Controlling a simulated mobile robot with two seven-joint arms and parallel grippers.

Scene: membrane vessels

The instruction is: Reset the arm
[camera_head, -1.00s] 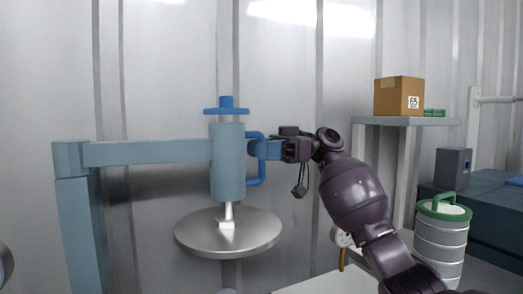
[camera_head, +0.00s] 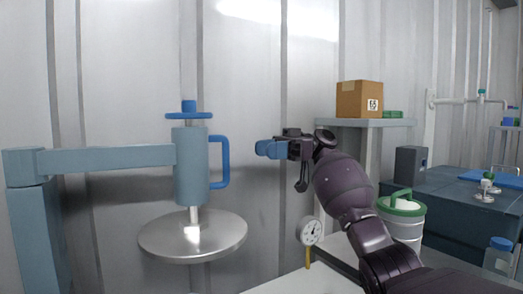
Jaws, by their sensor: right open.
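My right arm comes in from the lower right, and its gripper (camera_head: 266,149) with blue fingers points left. The gripper is open and empty, in the air to the right of the blue handle (camera_head: 221,162) and apart from it. The handle is fixed to a blue-grey cylinder (camera_head: 190,166) with a blue knob (camera_head: 189,107) on top. Below it a rod reaches down to a round metal disc (camera_head: 193,238). My left gripper does not show.
A blue-grey beam (camera_head: 105,158) runs left from the cylinder to a post. A gauge (camera_head: 311,231) stands below my right arm. A cardboard box (camera_head: 359,99) sits on a shelf (camera_head: 366,122) behind. A white bucket (camera_head: 403,222) with a green rim and a dark blue bench (camera_head: 447,195) are at the right.

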